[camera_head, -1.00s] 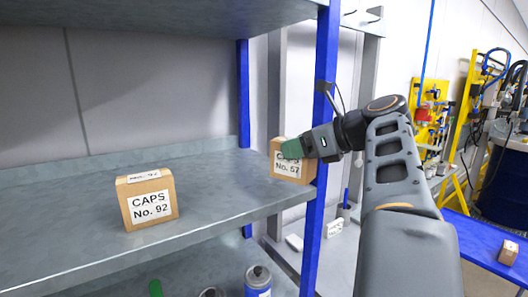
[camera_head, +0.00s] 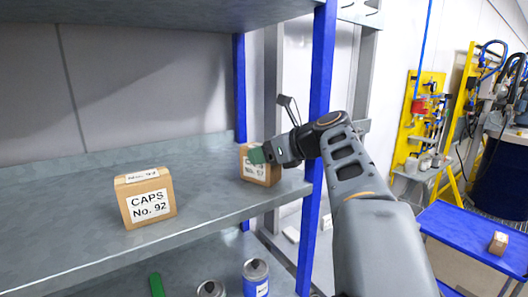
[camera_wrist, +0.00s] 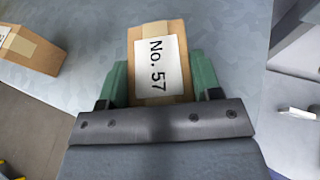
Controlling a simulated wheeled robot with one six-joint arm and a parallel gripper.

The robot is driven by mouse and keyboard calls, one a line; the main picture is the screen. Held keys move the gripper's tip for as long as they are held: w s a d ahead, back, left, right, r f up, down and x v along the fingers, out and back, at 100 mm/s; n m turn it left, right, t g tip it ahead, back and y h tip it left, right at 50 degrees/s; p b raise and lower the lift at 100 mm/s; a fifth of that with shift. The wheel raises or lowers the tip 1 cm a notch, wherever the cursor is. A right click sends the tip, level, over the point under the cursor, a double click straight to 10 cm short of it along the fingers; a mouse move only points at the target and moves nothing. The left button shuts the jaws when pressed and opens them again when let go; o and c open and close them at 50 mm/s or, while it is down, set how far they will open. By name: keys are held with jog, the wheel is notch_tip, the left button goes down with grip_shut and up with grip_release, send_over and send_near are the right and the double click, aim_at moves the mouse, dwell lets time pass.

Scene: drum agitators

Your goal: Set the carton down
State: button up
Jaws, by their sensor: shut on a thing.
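The carton labelled "CAPS No. 57" (camera_head: 262,174) is a small brown box with a white label. It is at the right part of the grey shelf (camera_head: 85,215), inside the blue post. My gripper (camera_head: 256,155) is shut on it, with a green finger across its upper part. In the wrist view the carton (camera_wrist: 160,62) sits between the two green fingers of my gripper (camera_wrist: 159,85), its label reading "No. 57". The carton's bottom is at or close to the shelf surface; I cannot tell whether it touches.
Another carton, "CAPS No. 92" (camera_head: 148,200), stands on the shelf to the left, with clear shelf between. A blue post (camera_head: 318,100) rises at the shelf's right end. Cans (camera_head: 255,278) stand on the level below. A blue table (camera_head: 465,235) is at the right.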

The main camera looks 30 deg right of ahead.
jog(key=shift+f, duration=0.15)
jog(key=o, duration=0.7)
jog(key=shift+o, duration=0.2)
jog(key=shift+r, duration=0.2)
jog(key=b+v, duration=0.1)
jog(key=v, duration=1.1)
jog(key=shift+f, duration=0.1)
